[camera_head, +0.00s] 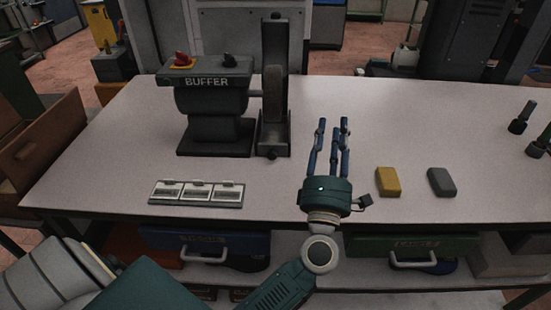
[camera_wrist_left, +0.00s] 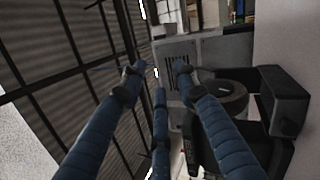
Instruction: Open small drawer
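Two drawer-like fronts show under the table in the head view. A blue one (camera_head: 229,243) with a light bar handle (camera_head: 203,258) is left of my arm. A green one (camera_head: 455,243) with a similar handle (camera_head: 413,263) is to the right. Both look shut, and their labels are too small to read. My left gripper (camera_head: 332,125) is over the tabletop, above and between the two fronts, fingers pointing away. Its blue fingers are spread and empty, as the left wrist view (camera_wrist_left: 158,76) also shows. My right gripper is not in view.
A buffer machine (camera_head: 213,105) stands on the white table (camera_head: 110,140). A metal tray with three labelled parts (camera_head: 196,192) lies at the front left. A yellow block (camera_head: 388,182) and a grey block (camera_head: 441,182) lie right of the gripper.

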